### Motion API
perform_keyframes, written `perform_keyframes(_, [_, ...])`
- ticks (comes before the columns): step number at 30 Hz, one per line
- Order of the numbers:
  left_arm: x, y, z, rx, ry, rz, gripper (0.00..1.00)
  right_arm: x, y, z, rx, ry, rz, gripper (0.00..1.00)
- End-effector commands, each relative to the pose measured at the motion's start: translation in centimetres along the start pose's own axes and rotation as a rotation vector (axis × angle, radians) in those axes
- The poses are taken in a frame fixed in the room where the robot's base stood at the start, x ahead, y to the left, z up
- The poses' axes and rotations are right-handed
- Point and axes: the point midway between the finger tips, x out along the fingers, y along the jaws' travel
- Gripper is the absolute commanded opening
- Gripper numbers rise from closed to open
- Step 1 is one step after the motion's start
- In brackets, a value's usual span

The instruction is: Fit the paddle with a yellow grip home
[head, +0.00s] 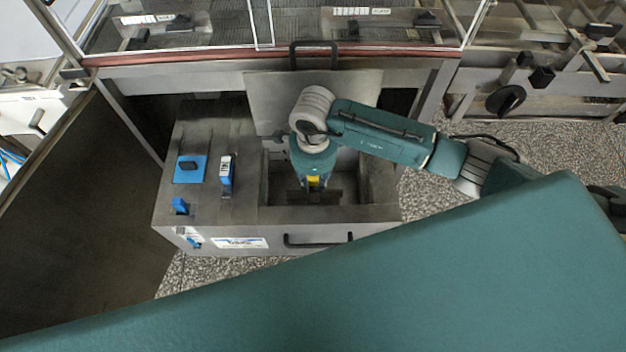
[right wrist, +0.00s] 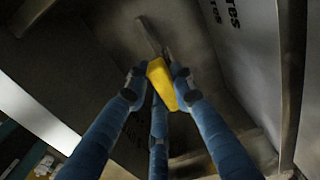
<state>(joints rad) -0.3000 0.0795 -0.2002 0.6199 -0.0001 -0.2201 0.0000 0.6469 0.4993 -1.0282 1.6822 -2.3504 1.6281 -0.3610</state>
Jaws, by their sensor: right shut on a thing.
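The paddle's yellow grip (right wrist: 164,88) is between the blue fingers of my right gripper (right wrist: 158,76), which is shut on it. A thin grey shaft (right wrist: 148,36) runs from the grip toward the top of the right wrist view. In the head view, a bit of the yellow grip (head: 314,181) shows beneath my right wrist, low in the open well of the steel tank (head: 345,214). The paddle's lower end and whatever it touches cannot be made out. My left gripper is not in view.
The tank's top at left carries a blue square with a dark knob (head: 190,168), a blue-and-white device (head: 226,175) and a small blue piece (head: 180,205). A raised steel lid (head: 280,98) stands behind the well. A black handle (head: 318,239) is on the front.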

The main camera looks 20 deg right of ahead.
Motion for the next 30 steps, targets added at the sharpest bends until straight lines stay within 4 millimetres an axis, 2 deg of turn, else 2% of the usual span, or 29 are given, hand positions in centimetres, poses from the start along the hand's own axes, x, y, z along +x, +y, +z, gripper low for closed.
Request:
perform_keyframes(14, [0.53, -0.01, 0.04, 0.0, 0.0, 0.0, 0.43, 0.46, -0.05, 0.02, 0.0, -0.001, -0.001, 0.0])
perform_keyframes(15, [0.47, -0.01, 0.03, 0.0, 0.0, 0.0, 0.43, 0.4, -0.05, 0.03, 0.0, -0.001, -0.001, 0.29])
perform_keyframes(18, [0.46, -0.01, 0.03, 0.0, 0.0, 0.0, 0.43, 0.4, -0.05, 0.02, 0.0, -0.001, -0.001, 0.45])
perform_keyframes(26, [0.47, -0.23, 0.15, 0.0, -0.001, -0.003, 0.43, 0.45, 0.01, -0.02, 0.0, 0.0, 0.0, 0.45])
perform_keyframes(30, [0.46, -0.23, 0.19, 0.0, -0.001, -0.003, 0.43, -0.5, -0.12, 0.02, 0.0, -0.001, -0.003, 0.45])
